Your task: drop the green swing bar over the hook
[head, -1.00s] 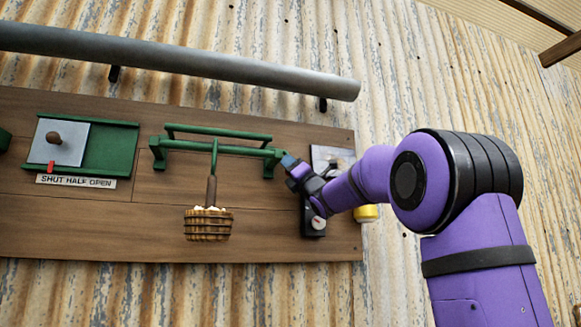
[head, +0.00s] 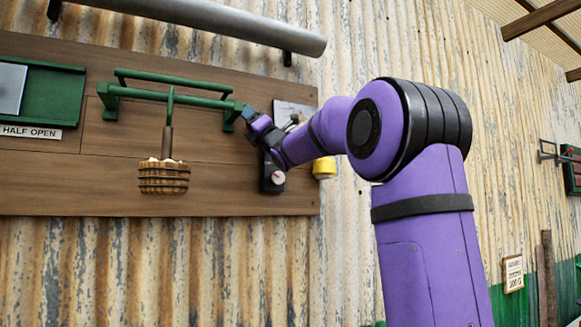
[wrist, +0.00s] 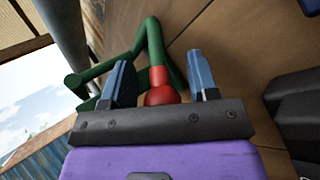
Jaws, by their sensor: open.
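The green swing bar (wrist: 153,42) shows in the wrist view with a red collar and a red ball end (wrist: 162,97). The red end is between the two blue-grey fingers of my gripper (wrist: 160,66), which is open with gaps on both sides. In the head view my gripper (head: 250,113) is at the right end of the green barwork (head: 175,97) on the wooden board. The swing bar's red end is hidden there behind my gripper. I cannot make out the hook in either view.
A wooden basket (head: 163,178) hangs below the green barwork. A metal plate (head: 292,108), a black dial box (head: 272,178) and a yellow cylinder (head: 324,167) are close to my wrist. A grey pipe (head: 220,28) runs above the board (head: 60,180).

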